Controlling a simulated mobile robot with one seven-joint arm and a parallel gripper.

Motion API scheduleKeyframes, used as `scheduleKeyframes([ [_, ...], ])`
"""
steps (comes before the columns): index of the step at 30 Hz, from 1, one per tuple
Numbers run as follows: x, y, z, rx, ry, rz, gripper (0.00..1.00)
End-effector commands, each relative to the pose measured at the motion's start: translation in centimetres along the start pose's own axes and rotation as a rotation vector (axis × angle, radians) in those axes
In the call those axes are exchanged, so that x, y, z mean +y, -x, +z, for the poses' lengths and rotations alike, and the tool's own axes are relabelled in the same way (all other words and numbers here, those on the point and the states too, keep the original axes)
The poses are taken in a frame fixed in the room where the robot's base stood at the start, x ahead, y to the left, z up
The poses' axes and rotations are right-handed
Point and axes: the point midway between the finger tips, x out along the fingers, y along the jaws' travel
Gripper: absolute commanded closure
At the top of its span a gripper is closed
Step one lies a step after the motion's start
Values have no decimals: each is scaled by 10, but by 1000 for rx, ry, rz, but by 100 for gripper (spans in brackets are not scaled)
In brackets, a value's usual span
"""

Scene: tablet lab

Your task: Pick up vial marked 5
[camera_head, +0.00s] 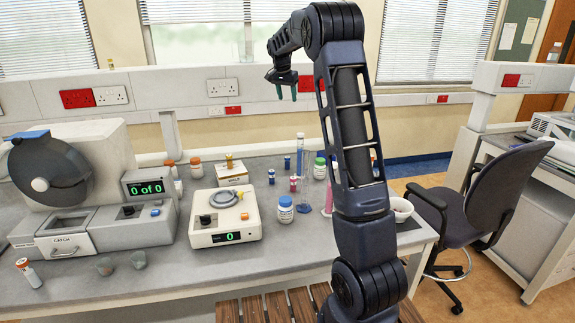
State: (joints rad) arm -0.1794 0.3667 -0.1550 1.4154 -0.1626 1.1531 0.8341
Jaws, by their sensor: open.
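My gripper (281,92) hangs open and empty, high above the back of the bench and well clear of everything on it. Several small vials stand on the bench: a blue one (271,176), another blue one (287,162) and a red one (294,184). A clear vial with an orange cap (28,272) stands tilted or leaning at the front left. Any number markings are too small to read, so I cannot tell which vial is marked 5.
A cream device (222,238) showing 0 and a white-and-blue bottle (285,211) stand mid-bench. A larger machine (130,228) reading "0 of 0" fills the left. A tall cylinder (300,160) stands behind. My arm hides part of the right side. The front bench edge (190,287) is mostly clear.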

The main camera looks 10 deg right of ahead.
Motion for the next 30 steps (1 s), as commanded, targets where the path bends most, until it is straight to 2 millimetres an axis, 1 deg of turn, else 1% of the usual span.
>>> scheduleKeyframes([
  [6,-13,-12,-6,4,-18,11,48],
  [7,-14,-16,-5,3,-19,13,48],
  [9,-12,-31,0,1,-18,14,48],
  [11,-12,-41,4,1,-18,14,48],
  [14,-12,-64,11,1,-18,14,48],
  [17,-11,-93,20,0,-17,15,48],
  [24,-10,-177,45,0,-17,15,48],
  [27,-10,-205,54,1,-18,14,48],
  [30,-11,-224,59,3,-17,12,48],
])
